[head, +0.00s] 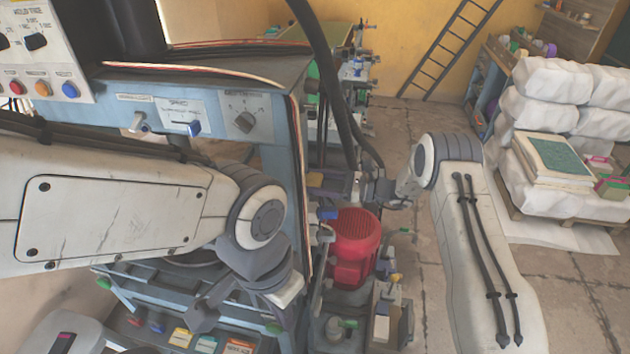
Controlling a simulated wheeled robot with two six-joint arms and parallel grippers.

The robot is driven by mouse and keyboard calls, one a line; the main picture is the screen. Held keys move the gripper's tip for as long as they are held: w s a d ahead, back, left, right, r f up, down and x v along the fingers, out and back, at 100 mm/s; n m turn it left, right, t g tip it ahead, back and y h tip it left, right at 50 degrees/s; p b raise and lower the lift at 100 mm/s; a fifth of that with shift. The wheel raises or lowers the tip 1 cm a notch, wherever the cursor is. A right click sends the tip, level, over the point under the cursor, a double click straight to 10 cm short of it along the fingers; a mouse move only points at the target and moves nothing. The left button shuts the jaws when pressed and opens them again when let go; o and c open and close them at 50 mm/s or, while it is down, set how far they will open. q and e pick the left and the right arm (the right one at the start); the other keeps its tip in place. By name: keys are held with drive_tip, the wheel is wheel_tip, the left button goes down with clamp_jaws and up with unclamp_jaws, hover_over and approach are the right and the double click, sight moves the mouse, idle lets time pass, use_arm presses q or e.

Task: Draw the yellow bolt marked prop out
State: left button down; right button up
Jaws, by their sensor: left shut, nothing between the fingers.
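The press (290,90) is a pale blue frame at the left, with a control panel and labelled switches on its front. I cannot make out a bolt marked prop. A small yellow piece (395,277) shows right of the red motor, too small to read or identify. My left gripper (203,316) is low in front of the press, below my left wrist, shut with nothing in it. My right gripper (366,190) is beyond the press's right edge, above the red motor. Its fingers are too small and dark to tell open from shut.
The red motor (355,245) stands low right of the press among small fittings. A lower shelf (160,335) carries coloured labelled blocks. White sacks (550,110) are stacked on a pallet at the right. A ladder (450,45) leans on the yellow wall. Floor is clear in the middle right.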

clamp_jaws()
drive_tip(key=d+b, duration=0.1)
drive_tip(key=d, duration=0.1)
drive_tip(key=s+d+b, duration=0.1)
drive_tip(key=d, duration=0.2)
drive_tip(key=shift+b, duration=0.3)
drive_tip(key=shift+d, duration=0.2)
